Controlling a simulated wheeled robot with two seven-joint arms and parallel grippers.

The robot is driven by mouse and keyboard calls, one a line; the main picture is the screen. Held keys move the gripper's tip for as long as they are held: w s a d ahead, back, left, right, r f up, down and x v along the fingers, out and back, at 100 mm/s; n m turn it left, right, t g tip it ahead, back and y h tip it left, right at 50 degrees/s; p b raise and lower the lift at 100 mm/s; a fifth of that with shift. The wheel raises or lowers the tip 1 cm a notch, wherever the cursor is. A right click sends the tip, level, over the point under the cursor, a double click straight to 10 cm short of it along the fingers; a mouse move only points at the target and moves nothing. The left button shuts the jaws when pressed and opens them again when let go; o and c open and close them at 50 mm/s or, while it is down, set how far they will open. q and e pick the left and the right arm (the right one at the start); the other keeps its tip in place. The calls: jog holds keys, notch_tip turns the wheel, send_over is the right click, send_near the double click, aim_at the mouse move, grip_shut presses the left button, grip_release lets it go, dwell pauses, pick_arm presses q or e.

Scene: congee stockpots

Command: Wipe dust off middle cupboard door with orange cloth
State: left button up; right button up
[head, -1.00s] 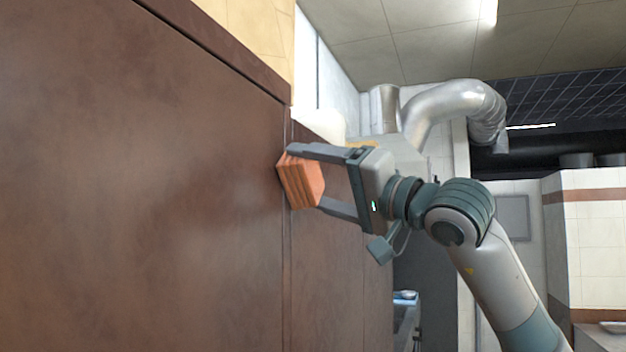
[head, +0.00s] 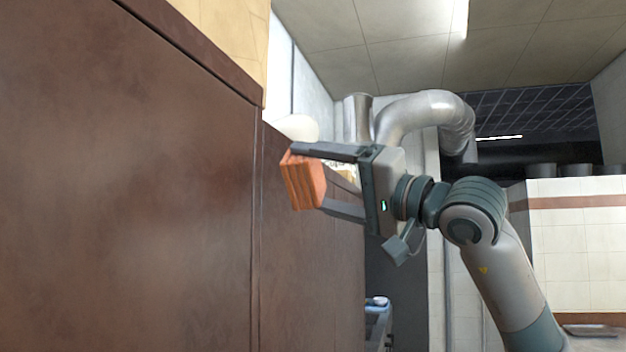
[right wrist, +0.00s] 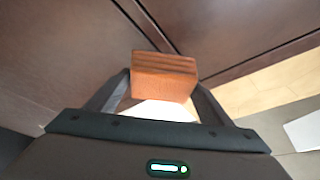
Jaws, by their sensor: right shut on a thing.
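My right gripper (head: 325,182) is shut on the orange cloth (head: 302,183), a folded block with ridged layers. The cloth also shows between the fingers in the right wrist view (right wrist: 164,76). In the head view the cloth appears in front of the brown cupboard doors; I cannot tell whether it touches them. A large brown cupboard door (head: 130,190) with pale, dusty-looking smudges fills the left of the head view. Another brown door (head: 300,270) lies beyond a vertical seam, behind the cloth. My left gripper is not in view.
A silver duct (head: 425,110) runs behind my right arm. A tiled wall (head: 570,240) stands at the right. A counter with a small blue-and-white item (head: 377,303) shows low beyond the cupboards. Space right of the doors looks open.

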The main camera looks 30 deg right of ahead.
jog(key=shift+s+d, duration=1)
jog(key=shift+s, duration=0.15)
